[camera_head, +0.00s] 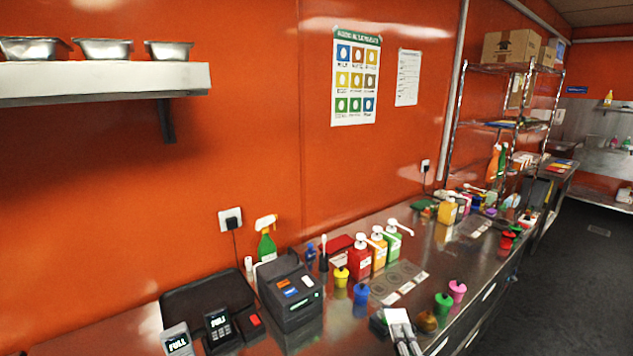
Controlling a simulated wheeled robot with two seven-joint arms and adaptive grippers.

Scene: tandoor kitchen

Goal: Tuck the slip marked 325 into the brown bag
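I cannot make out a slip marked 325 or a brown bag in the head view. A narrow pale grey and dark shape at the bottom edge, on the front of the counter, seems to be my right gripper (400,326). It is too small and blurred to tell whether its fingers are apart or hold anything. My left gripper is not in view. A black printer-like machine (290,290) stands on the steel counter (420,240), left of that shape.
Two small devices reading FULL, a grey one (178,341) and a black one (219,327), stand at bottom left. Red, orange and green pump bottles (378,250) line the wall side. Small coloured pots (457,290) stand near the front edge. Cardboard boxes (511,47) sit on the rack.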

